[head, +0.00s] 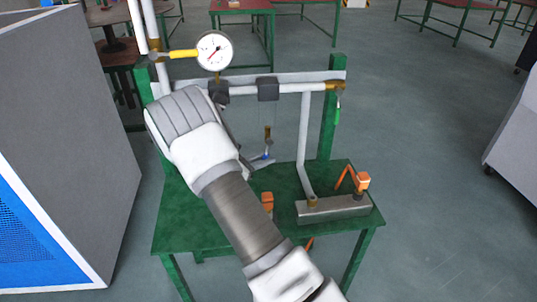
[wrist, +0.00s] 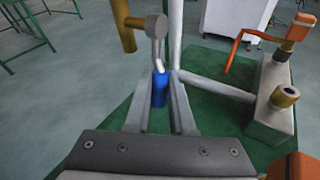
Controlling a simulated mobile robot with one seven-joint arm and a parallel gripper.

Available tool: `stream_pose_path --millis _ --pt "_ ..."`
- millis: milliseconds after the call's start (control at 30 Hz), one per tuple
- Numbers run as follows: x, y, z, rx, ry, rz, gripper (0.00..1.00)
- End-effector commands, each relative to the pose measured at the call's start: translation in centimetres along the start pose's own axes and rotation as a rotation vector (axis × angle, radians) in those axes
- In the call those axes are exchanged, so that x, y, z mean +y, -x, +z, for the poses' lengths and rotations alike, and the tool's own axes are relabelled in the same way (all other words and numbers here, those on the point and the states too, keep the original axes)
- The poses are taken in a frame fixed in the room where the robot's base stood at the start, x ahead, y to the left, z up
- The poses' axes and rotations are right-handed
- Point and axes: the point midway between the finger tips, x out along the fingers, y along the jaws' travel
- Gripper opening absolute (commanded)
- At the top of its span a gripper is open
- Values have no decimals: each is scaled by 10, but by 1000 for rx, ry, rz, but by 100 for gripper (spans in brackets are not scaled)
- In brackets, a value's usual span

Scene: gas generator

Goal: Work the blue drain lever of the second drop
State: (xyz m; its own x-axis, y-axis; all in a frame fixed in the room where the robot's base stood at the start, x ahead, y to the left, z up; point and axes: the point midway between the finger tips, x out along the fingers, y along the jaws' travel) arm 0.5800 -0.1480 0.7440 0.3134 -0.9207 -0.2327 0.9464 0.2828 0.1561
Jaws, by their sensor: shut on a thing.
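The blue drain lever (wrist: 159,90) shows in the wrist view as a blue sleeve on a short metal arm. The arm hangs from a round grey hub beside a brass pipe (wrist: 124,25). My gripper (wrist: 160,106) has one finger on each side of the blue sleeve and is shut on it. In the head view, my gripper (head: 262,164) is low behind my wrist, above the green table. Only a small blue patch of the lever (head: 266,156) shows there, under a brass drop pipe (head: 267,135). My arm hides part of the stand.
The green table (head: 180,225) carries a pipe frame with a gauge (head: 214,50) and yellow lever (head: 183,54). A green lever (head: 338,105) hangs at right. A metal block (head: 325,208) with an orange-handled valve (head: 362,181) sits front right. A grey cabinet (head: 70,130) stands left.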

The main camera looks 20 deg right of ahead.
Motion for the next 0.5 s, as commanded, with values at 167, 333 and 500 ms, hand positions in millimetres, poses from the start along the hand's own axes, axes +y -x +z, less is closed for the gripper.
stream_pose_path --millis 167,333,500 --pt "6 10 5 143 -96 -1 0" --pt "11 17 6 277 -185 -1 0" --pt "16 24 9 411 -275 0 0"
